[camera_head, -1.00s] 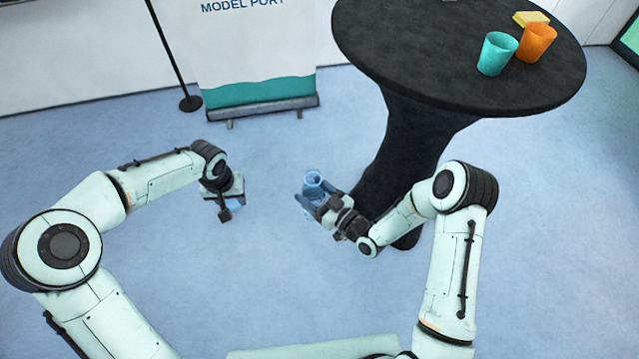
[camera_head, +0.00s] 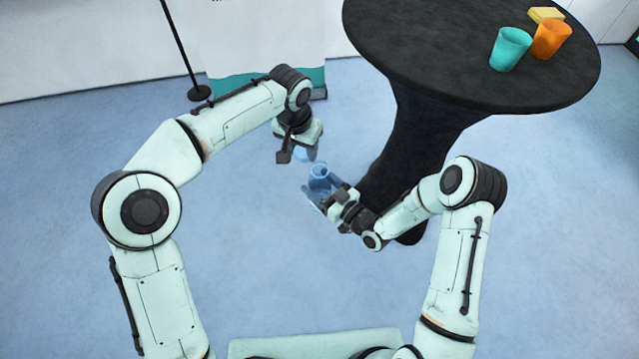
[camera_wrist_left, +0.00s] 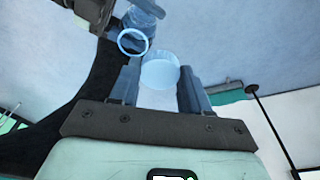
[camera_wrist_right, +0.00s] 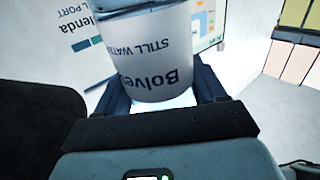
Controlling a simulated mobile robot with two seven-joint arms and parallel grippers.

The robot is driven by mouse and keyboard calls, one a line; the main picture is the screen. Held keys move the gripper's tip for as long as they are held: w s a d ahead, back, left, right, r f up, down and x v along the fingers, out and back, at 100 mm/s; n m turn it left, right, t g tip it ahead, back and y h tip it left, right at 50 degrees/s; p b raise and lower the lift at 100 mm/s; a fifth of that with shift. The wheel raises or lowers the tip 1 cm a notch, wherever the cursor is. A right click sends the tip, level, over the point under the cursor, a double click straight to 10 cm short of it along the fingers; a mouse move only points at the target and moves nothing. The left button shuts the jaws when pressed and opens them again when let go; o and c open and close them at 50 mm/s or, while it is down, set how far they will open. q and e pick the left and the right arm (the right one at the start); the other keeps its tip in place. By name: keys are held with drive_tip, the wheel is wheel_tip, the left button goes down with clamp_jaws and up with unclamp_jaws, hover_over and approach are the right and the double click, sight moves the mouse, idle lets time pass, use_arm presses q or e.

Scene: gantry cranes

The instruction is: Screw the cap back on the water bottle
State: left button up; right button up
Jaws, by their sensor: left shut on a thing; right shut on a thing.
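The clear blue water bottle (camera_head: 319,180) is held in my right gripper (camera_head: 325,194), its open mouth facing up. In the right wrist view the bottle's white label (camera_wrist_right: 152,55) fills the space between the fingers of my right gripper (camera_wrist_right: 165,95). My left gripper (camera_head: 300,150) is shut on the light blue cap (camera_wrist_left: 160,71), up and to the left of the bottle in the head view. In the left wrist view the bottle mouth (camera_wrist_left: 134,41) shows just beyond the cap and to its left. A gap seems to lie between cap and bottle.
A round black-draped table (camera_head: 470,60) stands at the upper right, close behind my right arm. It bears a teal cup (camera_head: 510,49), an orange cup (camera_head: 551,40) and a yellow block (camera_head: 546,15). A banner stand (camera_head: 268,82) and a post (camera_head: 186,50) stand at the back.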

sight(318, 163)
use_arm(q)
drive_tip(key=shift+m, duration=0.7)
drive_tip(key=d+r, duration=0.1)
drive_tip(key=d, duration=0.1)
drive_tip(key=s+d+r, duration=0.1)
drive_tip(key=d, duration=0.1)
drive_tip(key=shift+r, duration=0.3)
drive_tip(key=shift+f, duration=0.15)
drive_tip(key=shift+f, duration=1.85)
drive_tip(key=shift+s+a, duration=0.1)
drive_tip(key=shift+s, duration=0.05)
drive_tip(key=shift+f, duration=0.9)
drive_tip(key=shift+f, duration=0.55)
